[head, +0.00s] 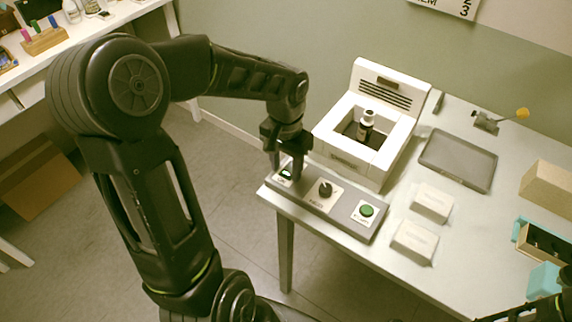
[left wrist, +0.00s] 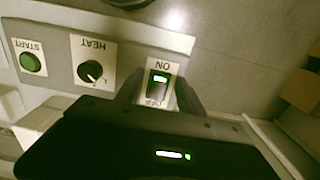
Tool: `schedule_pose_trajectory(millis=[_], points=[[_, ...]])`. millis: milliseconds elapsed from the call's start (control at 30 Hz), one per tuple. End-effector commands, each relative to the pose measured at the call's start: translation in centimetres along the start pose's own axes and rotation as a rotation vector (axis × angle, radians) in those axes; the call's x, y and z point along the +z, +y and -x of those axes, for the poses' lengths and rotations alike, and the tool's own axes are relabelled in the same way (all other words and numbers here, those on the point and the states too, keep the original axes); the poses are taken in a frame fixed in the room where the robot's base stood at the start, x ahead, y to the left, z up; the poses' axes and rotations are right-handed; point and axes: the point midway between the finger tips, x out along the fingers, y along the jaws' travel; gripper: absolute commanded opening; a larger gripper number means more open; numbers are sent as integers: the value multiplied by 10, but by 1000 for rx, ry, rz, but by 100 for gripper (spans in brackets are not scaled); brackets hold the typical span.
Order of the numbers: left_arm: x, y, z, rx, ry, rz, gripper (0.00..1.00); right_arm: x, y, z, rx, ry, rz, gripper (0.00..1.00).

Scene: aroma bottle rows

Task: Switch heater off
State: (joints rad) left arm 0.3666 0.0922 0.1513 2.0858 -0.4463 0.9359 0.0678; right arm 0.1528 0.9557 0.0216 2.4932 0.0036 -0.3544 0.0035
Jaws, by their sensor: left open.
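The heater (head: 347,157) is a white open-topped box with a dark bottle (head: 366,124) standing inside. In front of it lies a grey control panel (head: 344,210) with a rocker switch (left wrist: 158,78), a black HEAT knob (head: 325,188) and a green START button (head: 367,210). In the left wrist view the panel appears upside down. The switch, marked ON at one end, shows a lit green window. My left gripper (head: 286,172) points down over the switch, open and empty, its fingers on either side. Whether they touch the panel is unclear.
On the table are two white boxes (head: 432,202) (head: 414,242), a dark tray (head: 458,160) and teal containers (head: 543,280) at the right. A dark part of my right arm shows at the bottom right corner. Floor lies left of the table.

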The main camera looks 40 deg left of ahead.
Motion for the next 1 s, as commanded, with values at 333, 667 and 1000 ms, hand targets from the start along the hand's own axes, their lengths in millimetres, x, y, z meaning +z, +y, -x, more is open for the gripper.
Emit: schedule_pose_trajectory(millis=[333,667,1000], points=[[0,0,0,0,0,0,32,0,0,0,0,0,0,36],[0,0,0,0,0,0,5,0,0,0,0,0,0,36],[0,0,1,0,-2,0,0,0,0,0,0,0,0,36]])
